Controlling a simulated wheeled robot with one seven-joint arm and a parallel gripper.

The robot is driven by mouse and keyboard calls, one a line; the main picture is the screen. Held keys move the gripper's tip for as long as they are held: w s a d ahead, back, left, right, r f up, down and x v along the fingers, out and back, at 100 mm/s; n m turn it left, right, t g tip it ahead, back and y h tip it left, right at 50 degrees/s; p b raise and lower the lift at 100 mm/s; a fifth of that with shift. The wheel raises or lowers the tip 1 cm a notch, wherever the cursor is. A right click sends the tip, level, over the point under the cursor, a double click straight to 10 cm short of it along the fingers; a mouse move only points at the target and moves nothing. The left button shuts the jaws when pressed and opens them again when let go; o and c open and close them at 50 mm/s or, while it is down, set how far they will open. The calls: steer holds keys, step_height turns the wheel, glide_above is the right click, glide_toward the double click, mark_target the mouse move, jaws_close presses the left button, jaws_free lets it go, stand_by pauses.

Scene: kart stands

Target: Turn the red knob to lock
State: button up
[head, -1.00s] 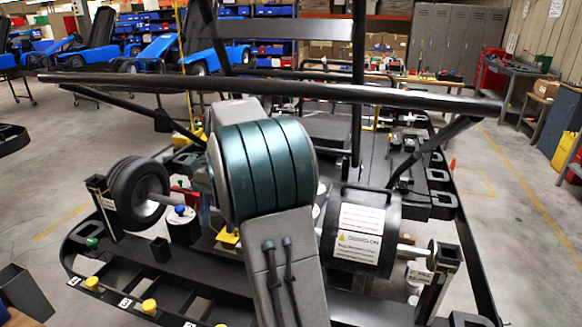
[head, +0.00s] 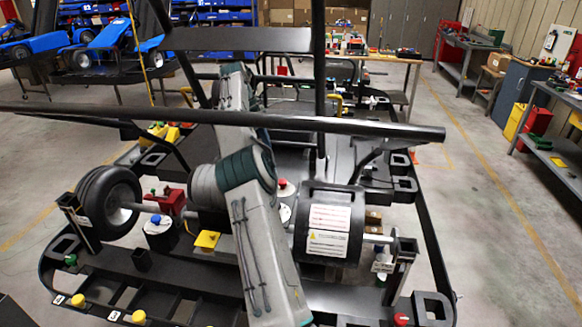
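A small red knob (head: 401,319) shows at the lower right of the kart stand's black frame, near the bottom edge of the head view. Another small red round part (head: 282,183) shows in the middle of the stand, just right of my arm's elbow. I cannot tell from here which of the two is the lock knob, or how either is turned. My arm reaches from the bottom centre up and away over the stand. I cannot make out my gripper at its far end.
The black kart stand (head: 330,125) has a long bar crossing in front. A wheel (head: 108,202) is on the left and a black labelled cylinder (head: 329,224) on the right. Yellow knobs (head: 138,316) line the lower left. Workbenches (head: 560,140) stand right; floor between is clear.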

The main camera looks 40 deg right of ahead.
steer(key=shift+m+h, duration=0.3)
steer(key=shift+m, duration=0.2)
steer(key=shift+d+b+x, duration=0.2)
steer(key=shift+b+x, duration=0.4)
steer(key=shift+x, duration=1.3)
steer(key=shift+d+b+x, duration=0.15)
steer(key=shift+b+x, duration=0.45)
steer(key=shift+x, duration=1.3)
steer(key=shift+d+b+x, duration=0.2)
steer(key=shift+b+x, duration=0.4)
steer(key=shift+x, duration=1.35)
steer(key=shift+r, duration=0.15)
steer(key=c, duration=1)
